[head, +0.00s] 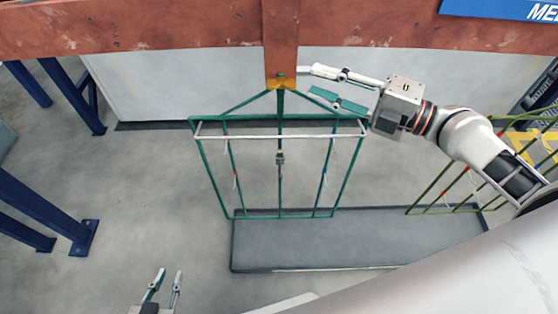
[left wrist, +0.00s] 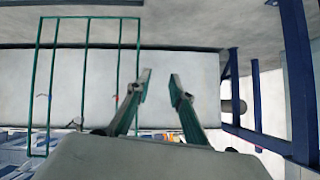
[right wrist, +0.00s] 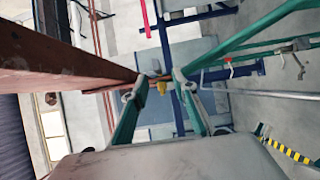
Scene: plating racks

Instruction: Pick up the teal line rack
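The teal line rack (head: 205,170) is an upright wire frame hanging below a rusty red beam. Its sloping top tubes meet at a yellow hook piece (head: 281,84) under the beam's short post. The rack also shows at the left of the left wrist view (left wrist: 85,60), and its tubes at upper right of the right wrist view (right wrist: 250,35). My right gripper (head: 313,80) is open beside the rack's top, right of the hook; in the right wrist view the yellow hook lies between its fingertips in the picture. My left gripper (head: 168,273) is open and empty, low and left of the rack.
The red beam (head: 130,25) crosses the top. An olive-green rack (head: 440,190) stands behind my right arm. A low grey slab (head: 330,240) lies on the floor below the teal rack. Blue steel legs (head: 50,210) stand at left. The floor between them and the rack is clear.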

